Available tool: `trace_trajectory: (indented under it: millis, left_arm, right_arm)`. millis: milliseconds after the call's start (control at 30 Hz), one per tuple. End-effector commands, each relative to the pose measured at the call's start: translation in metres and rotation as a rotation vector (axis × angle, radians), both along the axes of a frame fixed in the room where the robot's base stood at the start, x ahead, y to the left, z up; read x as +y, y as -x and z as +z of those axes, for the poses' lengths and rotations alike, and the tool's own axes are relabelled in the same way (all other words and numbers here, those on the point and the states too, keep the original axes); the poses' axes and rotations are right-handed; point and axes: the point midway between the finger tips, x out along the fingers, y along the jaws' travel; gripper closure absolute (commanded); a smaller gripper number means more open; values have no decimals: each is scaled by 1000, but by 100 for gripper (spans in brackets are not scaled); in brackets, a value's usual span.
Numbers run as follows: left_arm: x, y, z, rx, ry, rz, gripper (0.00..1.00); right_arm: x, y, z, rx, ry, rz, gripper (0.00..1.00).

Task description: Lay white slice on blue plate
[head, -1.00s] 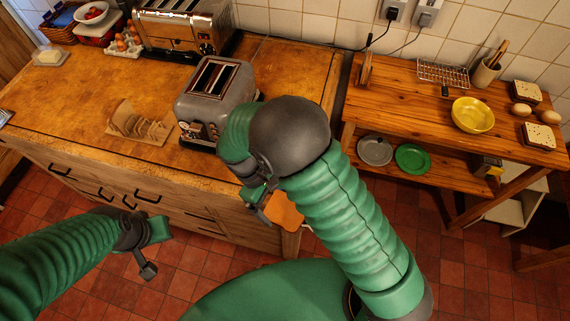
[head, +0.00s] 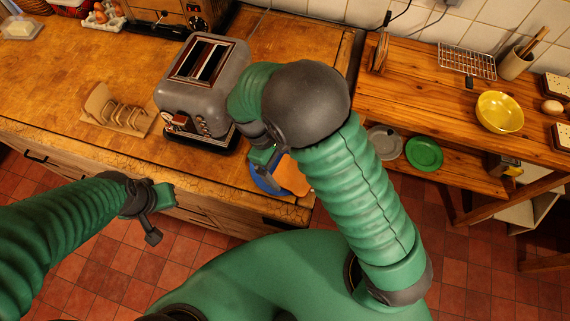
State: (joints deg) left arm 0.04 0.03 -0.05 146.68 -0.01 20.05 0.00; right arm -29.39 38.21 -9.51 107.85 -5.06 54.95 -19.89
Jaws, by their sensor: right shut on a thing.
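My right gripper (head: 268,158) is low over the front right corner of the counter, partly hidden by its own wrist. It is shut on a flat orange-tan piece (head: 296,178), which I take to be the slice, though it does not look white here. A blue plate (head: 263,184) shows in part at the counter edge, below and left of the piece. The rest of the plate is hidden, and I cannot tell whether the piece touches it. My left gripper (head: 160,215) is open and empty in front of the counter.
A grey toaster (head: 203,85) stands just left of my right wrist. A toast rack (head: 115,110) is farther left. The right-hand shelving holds a yellow bowl (head: 499,112) on top, with a grey plate (head: 384,141) and a green plate (head: 424,153) below.

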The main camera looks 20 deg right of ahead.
Motion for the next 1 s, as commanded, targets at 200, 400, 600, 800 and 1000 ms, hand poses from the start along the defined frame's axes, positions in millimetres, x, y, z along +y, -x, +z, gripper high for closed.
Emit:
trace_trajectory:
  millis: [200, 400, 600, 800, 1000]
  left_arm:
    - [0, 0, 1, -1, 0, -1, 100]
    - [-1, 0, -1, -1, 1, -2, 100]
    - [-1, 0, -10, 0, 0, -2, 100]
    - [-1, 0, -12, -1, 0, -1, 100]
    - [-1, 0, -10, -1, 0, -1, 100]
  right_arm:
    - [-6, 0, -2, -3, -10, -4, 0]
    - [-4, 0, -3, 0, -6, -4, 0]
    - [3, -5, 7, -5, -6, -2, 0]
    - [20, -24, 61, -6, -8, -2, 0]
    - [36, -38, 115, -6, -8, -3, 0]
